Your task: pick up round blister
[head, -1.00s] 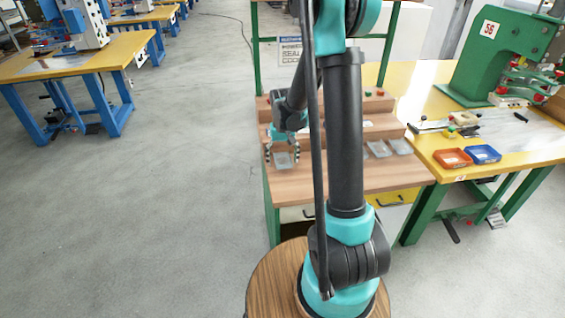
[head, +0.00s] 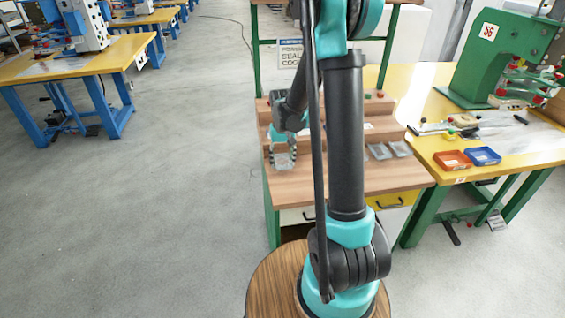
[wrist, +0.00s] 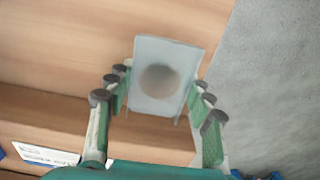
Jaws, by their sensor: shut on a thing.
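The round blister (wrist: 160,82) is a clear, flat rectangular piece with a round dome in its middle. In the wrist view it lies between the two fingers of my gripper (wrist: 158,108), which are shut on its sides. In the head view the blister (head: 284,162) shows at the fingertips of my gripper (head: 284,155), over the left front part of the wooden bench. I cannot tell whether it touches the bench top.
The wooden bench (head: 330,182) has a stepped back with small buttons. Two clear blisters (head: 380,151) (head: 400,149) lie to its right. A red tray (head: 453,159) and a blue tray (head: 483,156) sit on the yellow table by the green press (head: 490,55). Open floor lies left.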

